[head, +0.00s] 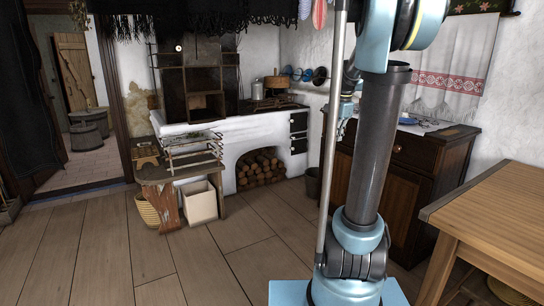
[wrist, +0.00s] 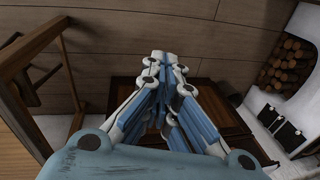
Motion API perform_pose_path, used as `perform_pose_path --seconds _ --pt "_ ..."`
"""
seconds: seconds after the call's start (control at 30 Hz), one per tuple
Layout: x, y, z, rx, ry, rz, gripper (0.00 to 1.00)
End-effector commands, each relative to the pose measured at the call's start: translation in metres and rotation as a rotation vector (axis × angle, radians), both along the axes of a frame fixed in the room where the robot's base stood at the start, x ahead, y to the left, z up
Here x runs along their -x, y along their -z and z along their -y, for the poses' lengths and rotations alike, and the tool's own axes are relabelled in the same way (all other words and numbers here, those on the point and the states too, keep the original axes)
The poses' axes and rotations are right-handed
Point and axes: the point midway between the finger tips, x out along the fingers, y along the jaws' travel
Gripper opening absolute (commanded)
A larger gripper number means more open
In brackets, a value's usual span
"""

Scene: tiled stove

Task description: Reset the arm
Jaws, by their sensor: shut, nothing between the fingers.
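My gripper (wrist: 165,62) shows in the wrist view, its blue and white fingers closed together at the tips with nothing between them. Behind it are the brown wooden cabinet (wrist: 225,118) and the plank floor (wrist: 180,25). In the head view my arm stands upright right of centre, in front of the wooden cabinet (head: 398,185). The gripper itself is not clearly seen in the head view; the arm's upper links hide much there.
A wooden table (head: 500,205) stands close at the right. The white tiled stove (head: 265,130) with a firewood niche (head: 259,168) is at the back. A small bench (head: 160,174) stands left of it. The floor at left front is clear.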

Motion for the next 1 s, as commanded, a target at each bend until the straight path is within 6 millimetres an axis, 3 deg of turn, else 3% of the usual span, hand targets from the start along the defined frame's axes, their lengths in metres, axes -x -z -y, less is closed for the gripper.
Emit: perform_pose_path --seconds 0.1,0.47,1.0 --pt "0.038 0.007 -0.013 0.025 -0.109 0.002 0.00" --pt "0.142 0.045 -0.042 0.102 -0.447 0.010 0.00" --pt "0.280 0.142 -0.064 0.215 -0.949 0.015 0.00"
